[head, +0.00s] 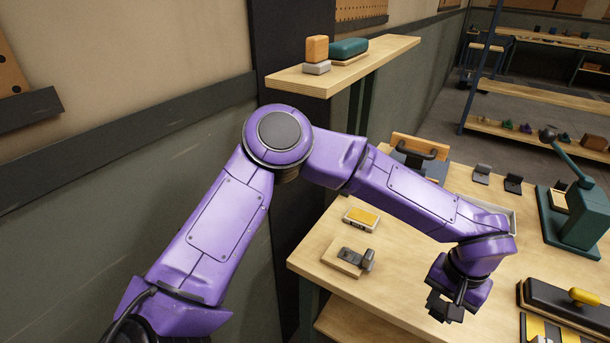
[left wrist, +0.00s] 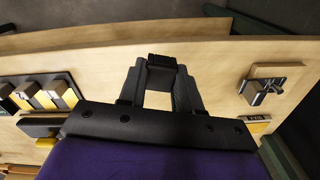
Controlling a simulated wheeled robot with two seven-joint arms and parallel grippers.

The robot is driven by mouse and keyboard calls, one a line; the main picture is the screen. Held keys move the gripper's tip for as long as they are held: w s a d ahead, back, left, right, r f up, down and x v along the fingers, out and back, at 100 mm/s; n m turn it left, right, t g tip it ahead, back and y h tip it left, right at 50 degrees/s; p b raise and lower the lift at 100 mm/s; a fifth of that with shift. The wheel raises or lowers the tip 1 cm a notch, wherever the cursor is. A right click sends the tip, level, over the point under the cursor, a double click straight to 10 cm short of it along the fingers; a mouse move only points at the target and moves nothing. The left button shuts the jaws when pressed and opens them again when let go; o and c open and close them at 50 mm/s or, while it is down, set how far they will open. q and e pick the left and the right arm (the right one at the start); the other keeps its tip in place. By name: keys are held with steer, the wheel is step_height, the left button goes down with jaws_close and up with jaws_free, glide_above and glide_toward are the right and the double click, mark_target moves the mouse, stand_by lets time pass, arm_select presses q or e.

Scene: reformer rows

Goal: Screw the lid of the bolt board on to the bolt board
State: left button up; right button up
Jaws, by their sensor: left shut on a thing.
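A small wooden board (head: 342,256) with grey metal pieces on it, which looks like the bolt board, lies near the table's front left corner. It also shows at the right in the left wrist view (left wrist: 249,91). My left gripper (head: 441,309) hangs over the table to the right of this board, clear of it. In the left wrist view its fingers (left wrist: 160,76) are shut on a small dark piece (left wrist: 161,61). I cannot tell for certain that this piece is the lid. My right gripper is not in view.
A yellow-topped box (head: 362,217) lies behind the board. A black block with a yellow handle (head: 583,297) is at the right, and a green press (head: 585,210) stands behind it. A grey tray (head: 490,206) is partly behind my arm. The tabletop between board and gripper is clear.

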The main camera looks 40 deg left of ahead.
arm_select(q)
steer(key=w+a+r+n+p, duration=0.1)
steer(key=w+a+n+p, duration=0.1)
steer(key=a+n, duration=0.8)
steer(key=w+a+r+n+p, duration=0.1)
steer(key=a+n+p, duration=0.2)
steer(key=a+n, duration=0.7)
steer(key=a, duration=0.5)
steer(key=shift+w+a+r+n+p, duration=0.15)
steer(key=shift+w+a+n+p, duration=0.15)
steer(key=shift+w, duration=0.1)
steer(key=b, duration=0.3)
glide_above(348, 249)
steer(key=shift+f, duration=2.7)
steer(key=shift+f+b, duration=0.55)
steer(key=shift+f, duration=0.95)
